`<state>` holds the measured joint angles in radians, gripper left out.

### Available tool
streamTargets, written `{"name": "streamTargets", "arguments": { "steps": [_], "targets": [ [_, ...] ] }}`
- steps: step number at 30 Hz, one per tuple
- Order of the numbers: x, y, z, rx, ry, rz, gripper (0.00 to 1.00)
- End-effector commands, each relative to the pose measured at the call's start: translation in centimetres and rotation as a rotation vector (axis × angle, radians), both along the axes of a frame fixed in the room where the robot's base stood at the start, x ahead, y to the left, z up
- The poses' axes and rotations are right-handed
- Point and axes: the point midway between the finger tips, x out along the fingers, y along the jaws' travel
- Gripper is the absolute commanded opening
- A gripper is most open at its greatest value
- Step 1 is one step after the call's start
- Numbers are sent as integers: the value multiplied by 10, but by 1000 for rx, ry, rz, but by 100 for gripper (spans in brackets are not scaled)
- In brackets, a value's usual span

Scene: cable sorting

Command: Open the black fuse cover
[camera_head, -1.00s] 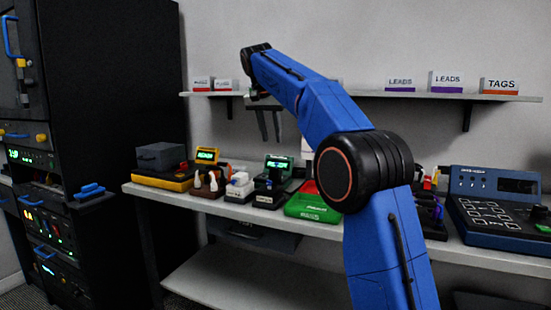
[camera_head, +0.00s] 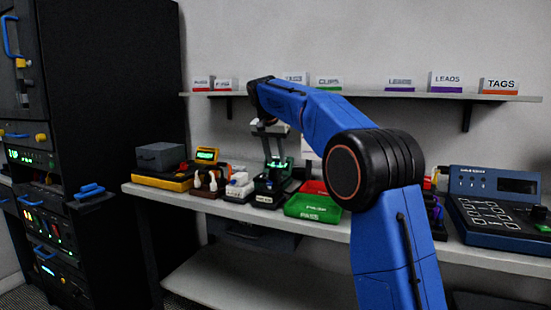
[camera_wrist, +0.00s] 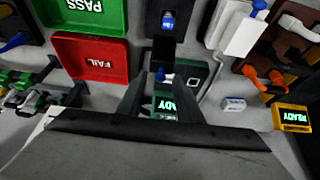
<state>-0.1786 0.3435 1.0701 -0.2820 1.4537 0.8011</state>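My gripper (camera_head: 275,158) hangs over a black and dark green tester (camera_head: 265,185) on the bench. In the wrist view my gripper (camera_wrist: 160,78) is open, its two dark fingers apart with nothing seen held. A black fixture (camera_wrist: 164,48) with a blue piece (camera_wrist: 168,20) lies ahead of the fingertips. I cannot tell for sure which black part is the fuse cover, or whether it is open. Contact is unclear.
A green PASS tray (camera_wrist: 85,15) and red FAIL tray (camera_wrist: 90,57) lie left of the tester in the wrist view. White and brown fixtures stand to its right, beside a yellow READY unit (camera_wrist: 290,117). A shelf (camera_head: 350,94) with labelled boxes runs above the bench.

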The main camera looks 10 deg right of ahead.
Motion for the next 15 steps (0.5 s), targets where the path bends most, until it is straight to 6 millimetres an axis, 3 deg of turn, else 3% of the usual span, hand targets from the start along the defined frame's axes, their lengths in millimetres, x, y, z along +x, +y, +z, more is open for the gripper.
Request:
{"name": "streamTargets", "arguments": {
  "steps": [1,4,5,15],
  "targets": [
    [0,0,0,0,0,0,28],
    [0,0,0,0,0,0,4],
    [0,0,0,0,0,0,0],
    [-6,4,2,-32,-43,0,0]
  ]
}}
